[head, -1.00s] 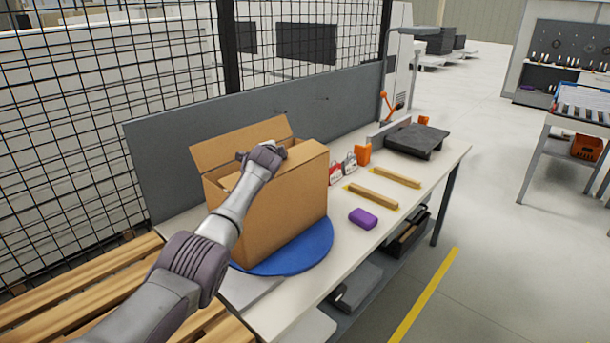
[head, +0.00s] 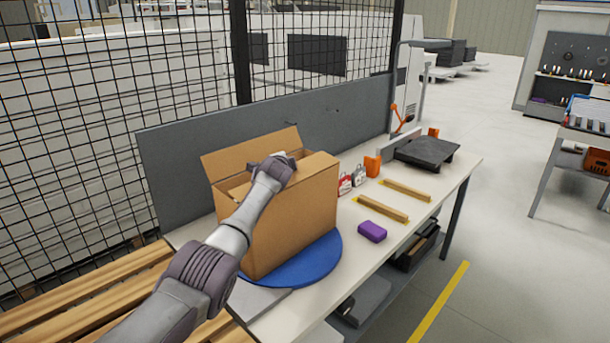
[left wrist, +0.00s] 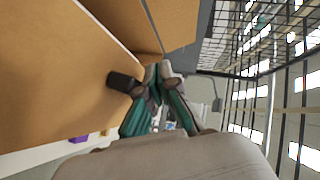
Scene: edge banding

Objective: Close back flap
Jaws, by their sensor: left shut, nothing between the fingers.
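An open cardboard box (head: 293,215) stands on a blue round turntable (head: 318,262) on the workbench. Its back flap (head: 250,150) stands up and leans outward on the fence side. A flap on the right of the top (head: 318,163) looks folded down. My left gripper (head: 284,159) is over the box top, between the back flap and the right part; its fingertips are mostly hidden there. In the left wrist view the fingers (left wrist: 150,76) are together and empty, beside the cardboard edges. Whether they touch the cardboard is unclear. My right gripper is not in view.
A grey panel (head: 180,165) and wire fence stand behind the box. Right of it on the bench (head: 340,285) are a purple block (head: 372,231), two wooden strips (head: 380,208), small padlock-like items and a dark plate (head: 425,152). Wooden slats lie at lower left.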

